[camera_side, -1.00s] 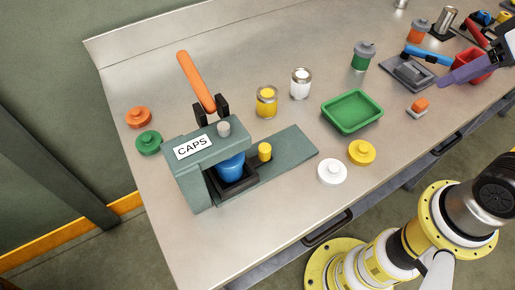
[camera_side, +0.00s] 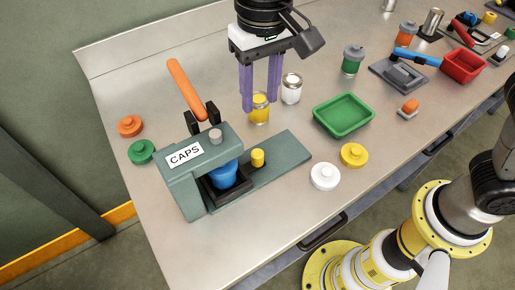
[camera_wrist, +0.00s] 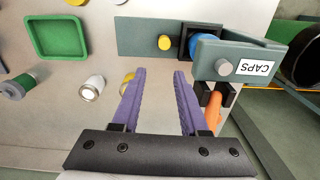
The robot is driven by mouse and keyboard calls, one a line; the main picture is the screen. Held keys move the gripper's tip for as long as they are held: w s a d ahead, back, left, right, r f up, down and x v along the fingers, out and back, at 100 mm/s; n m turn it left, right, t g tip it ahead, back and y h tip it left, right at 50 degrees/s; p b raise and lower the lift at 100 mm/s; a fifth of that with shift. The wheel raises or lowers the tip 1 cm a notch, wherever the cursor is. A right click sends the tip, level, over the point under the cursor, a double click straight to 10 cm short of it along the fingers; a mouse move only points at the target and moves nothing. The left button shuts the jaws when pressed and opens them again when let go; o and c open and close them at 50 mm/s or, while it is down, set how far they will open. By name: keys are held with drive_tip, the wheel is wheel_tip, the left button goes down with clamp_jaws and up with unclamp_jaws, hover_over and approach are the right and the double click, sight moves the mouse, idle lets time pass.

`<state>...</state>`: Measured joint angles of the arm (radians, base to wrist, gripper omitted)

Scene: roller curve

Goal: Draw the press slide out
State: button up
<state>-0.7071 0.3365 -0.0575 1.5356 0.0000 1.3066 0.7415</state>
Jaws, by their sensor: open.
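The grey-green press marked CAPS (camera_side: 185,157) stands at the left of the bench, with its orange lever (camera_side: 187,88) raised. Its slide is a dark tray (camera_side: 212,194) under the press head with a blue piece (camera_side: 222,175) in it. A yellow knob (camera_side: 257,158) stands beside the tray on the flat base plate (camera_side: 290,147). In the wrist view the knob (camera_wrist: 165,42) is beyond my fingertips and the tray (camera_wrist: 186,40) is partly hidden by the head. My gripper (camera_side: 260,108) is open and empty, fingers down, above the bench behind the base plate, near the yellow jar.
The yellow jar (camera_side: 260,115) and a white jar (camera_side: 291,90) stand close by my fingers. A green tray (camera_side: 344,129) and yellow (camera_side: 354,155) and white (camera_side: 324,177) caps lie to the right. Orange (camera_side: 130,126) and green (camera_side: 142,152) caps lie left of the press.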

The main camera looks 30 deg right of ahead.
sight(258, 152)
drive_tip(key=f, duration=0.9)
drive_tip(key=s+a+f, duration=0.1)
drive_tip(key=f, duration=0.4)
drive_tip(key=shift+f, duration=0.35)
clamp_jaws()
idle(0.9)
